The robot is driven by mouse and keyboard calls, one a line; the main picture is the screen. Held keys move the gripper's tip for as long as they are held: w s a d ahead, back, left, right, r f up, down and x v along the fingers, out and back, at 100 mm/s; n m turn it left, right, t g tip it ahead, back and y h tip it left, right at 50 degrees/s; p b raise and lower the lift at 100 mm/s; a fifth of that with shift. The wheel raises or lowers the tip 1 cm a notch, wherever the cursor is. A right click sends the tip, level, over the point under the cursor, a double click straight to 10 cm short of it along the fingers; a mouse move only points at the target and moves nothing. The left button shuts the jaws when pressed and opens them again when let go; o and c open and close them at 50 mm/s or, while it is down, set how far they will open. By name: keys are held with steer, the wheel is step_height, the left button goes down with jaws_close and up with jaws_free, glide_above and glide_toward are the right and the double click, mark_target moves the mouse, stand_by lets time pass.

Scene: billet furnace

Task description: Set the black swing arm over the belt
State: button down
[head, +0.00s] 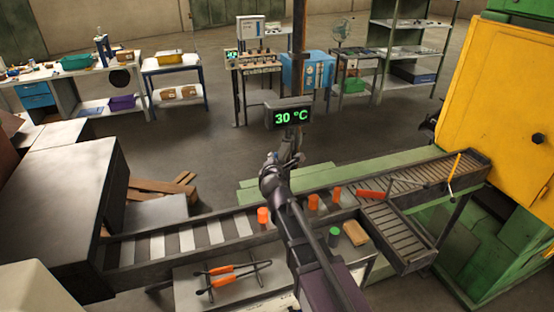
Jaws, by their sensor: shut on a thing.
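My gripper (287,157) is at the far end of my dark arm, just below the green-lit 30 °C display (289,114). It is shut on a dark part that I take for the black swing arm (292,139). That part stands near the display; its outline is hard to separate from my gripper, and its full length is not clear. The belt (186,239) runs across the picture from the lower left to the right. My arm crosses in front of its middle. Orange cylinders (313,202) stand at the belt, around my arm.
A yellow-handled lever (454,172) and a red bar (371,195) are at the belt's right part. Orange-handled tongs (224,272), a green cylinder (333,237) and a tan block (355,233) lie in front. A dark furnace box (62,205) stands left, a yellow machine (505,110) right.

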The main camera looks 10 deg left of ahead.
steer(key=shift+w, duration=0.15)
steer(key=shift+r, duration=0.1)
steer(key=c, duration=0.7)
jaws_free()
steer(key=shift+w, duration=0.1)
steer(key=shift+o, duration=0.2)
steer(key=shift+a, duration=0.1)
